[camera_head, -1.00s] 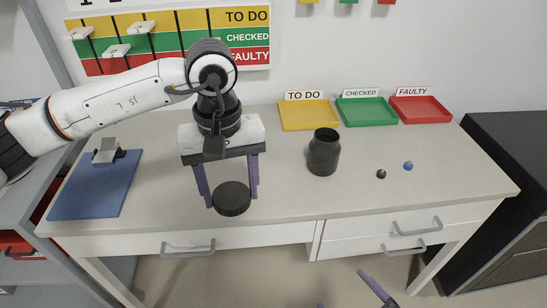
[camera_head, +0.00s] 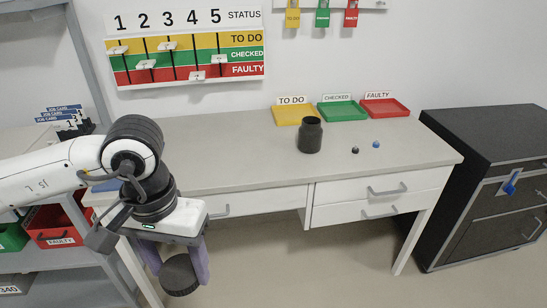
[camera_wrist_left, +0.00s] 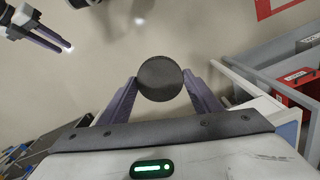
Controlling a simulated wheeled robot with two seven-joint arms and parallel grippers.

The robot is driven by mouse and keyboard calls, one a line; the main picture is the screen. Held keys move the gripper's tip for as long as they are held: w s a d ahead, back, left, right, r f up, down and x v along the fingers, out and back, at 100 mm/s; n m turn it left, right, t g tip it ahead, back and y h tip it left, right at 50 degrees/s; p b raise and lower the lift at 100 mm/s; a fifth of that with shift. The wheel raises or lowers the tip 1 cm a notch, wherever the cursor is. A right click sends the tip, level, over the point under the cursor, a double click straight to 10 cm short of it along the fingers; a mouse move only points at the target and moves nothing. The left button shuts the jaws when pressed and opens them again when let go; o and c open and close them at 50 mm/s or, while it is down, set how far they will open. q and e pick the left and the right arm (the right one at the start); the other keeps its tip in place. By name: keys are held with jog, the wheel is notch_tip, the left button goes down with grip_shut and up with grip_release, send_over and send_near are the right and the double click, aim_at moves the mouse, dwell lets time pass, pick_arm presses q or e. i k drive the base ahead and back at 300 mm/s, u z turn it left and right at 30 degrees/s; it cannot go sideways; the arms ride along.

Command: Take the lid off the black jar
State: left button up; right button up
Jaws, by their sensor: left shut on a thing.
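The black jar (camera_head: 310,138) stands upright on the table, its dark mouth open with no lid on it. The round black lid (camera_head: 180,277) is between the purple fingers of my left gripper (camera_head: 179,266), which is shut on it. The gripper holds it in front of the table's left part, over the floor and away from the jar. In the left wrist view the lid (camera_wrist_left: 160,78) shows as a dark disc between the fingertips. My right gripper (camera_wrist_left: 62,45) shows at that view's top left, its two fingers apart and empty.
Yellow (camera_head: 292,114), green (camera_head: 343,111) and red (camera_head: 385,107) trays stand at the table's back. A dark ball (camera_head: 355,150) and a blue ball (camera_head: 376,144) lie right of the jar. Shelving with a red bin (camera_head: 58,228) is at left, a black cabinet (camera_head: 490,180) at right.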

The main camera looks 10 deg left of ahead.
aim_at(310, 134)
jog(key=u, duration=0.9)
jog(key=i, duration=1.1)
jog(key=z, duration=1)
jog(key=i, duration=0.5)
jog(key=z, duration=0.45)
